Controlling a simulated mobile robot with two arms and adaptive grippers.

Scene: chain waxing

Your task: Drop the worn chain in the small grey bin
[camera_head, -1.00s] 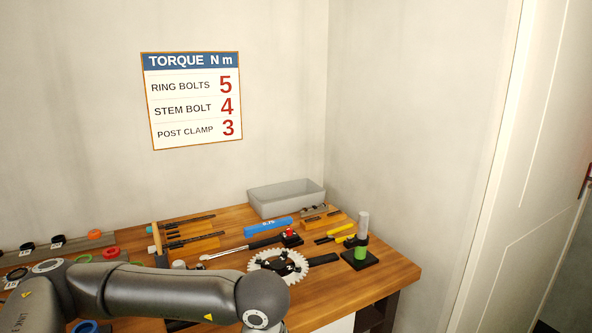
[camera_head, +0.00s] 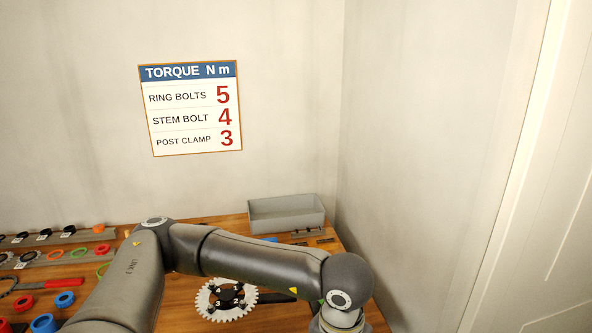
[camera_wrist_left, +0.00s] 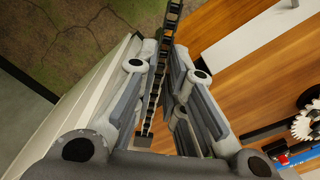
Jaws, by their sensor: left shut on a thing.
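The worn chain, a dark strip of links (camera_wrist_left: 170,22), runs between the fingers of my left gripper (camera_wrist_left: 163,58) in the left wrist view. The gripper is shut on it, and the chain reaches past the fingertips to the top edge. In the head view my left arm crosses the bench and its gripper is out of frame below. A grey open-topped bin (camera_head: 290,222) stands at the back right of the bench; I cannot tell whether it is the small grey bin. My right gripper is not in view.
The wooden bench (camera_head: 268,318) holds a toothed chainring (camera_head: 205,301) in front of my arm. Red and blue rings and small parts on rails lie at the left. A torque sign (camera_head: 190,108) hangs on the wall. Cracked brown-green ground (camera_wrist_left: 75,35) shows in the wrist view.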

